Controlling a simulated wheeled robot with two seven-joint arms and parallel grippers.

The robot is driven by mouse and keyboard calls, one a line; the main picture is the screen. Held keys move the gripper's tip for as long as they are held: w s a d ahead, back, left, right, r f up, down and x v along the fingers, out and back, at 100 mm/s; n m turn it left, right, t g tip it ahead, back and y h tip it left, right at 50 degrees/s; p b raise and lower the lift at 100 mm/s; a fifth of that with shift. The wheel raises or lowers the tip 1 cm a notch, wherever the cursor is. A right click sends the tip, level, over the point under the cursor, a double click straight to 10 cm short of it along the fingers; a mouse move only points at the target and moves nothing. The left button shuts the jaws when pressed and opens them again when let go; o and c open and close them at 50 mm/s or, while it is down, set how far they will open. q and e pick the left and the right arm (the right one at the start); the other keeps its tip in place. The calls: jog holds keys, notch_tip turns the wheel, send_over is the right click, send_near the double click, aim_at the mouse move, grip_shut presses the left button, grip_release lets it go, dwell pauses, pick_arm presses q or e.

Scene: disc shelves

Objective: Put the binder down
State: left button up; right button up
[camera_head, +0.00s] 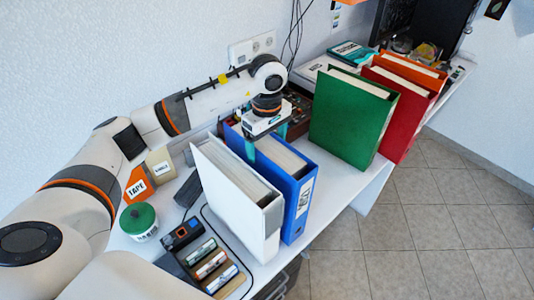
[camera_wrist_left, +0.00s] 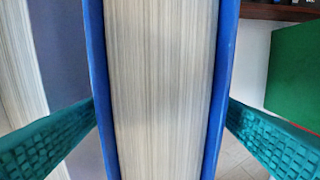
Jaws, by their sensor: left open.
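A blue binder (camera_head: 298,198) stands upright on the white desk, close beside a white binder (camera_head: 243,204). My left gripper (camera_head: 266,143) is over the top of the blue binder, with its teal fingers on either side. In the left wrist view the blue binder (camera_wrist_left: 160,90) fills the middle, its pages facing the camera. The left gripper (camera_wrist_left: 160,140) is open, and the lower parts of its fingers run out of that frame or behind the binder. I cannot tell whether the fingers touch the covers. My right gripper is not in view.
A green binder (camera_head: 352,121) stands to the right, past a gap of bare desk (camera_head: 335,172). Red (camera_head: 398,120) and orange binders (camera_head: 412,68) stand beyond it. A green-lidded jar (camera_head: 139,222), an orange tape box (camera_head: 137,186) and a tray of markers (camera_head: 211,266) are at the left.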

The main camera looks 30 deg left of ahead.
pick_arm(q)
notch_tip(320, 180, up, 7)
jog(key=shift+f+b, duration=0.1)
jog(key=shift+b, duration=0.7)
jog(key=shift+r, duration=0.85)
jog(key=shift+r, duration=0.1)
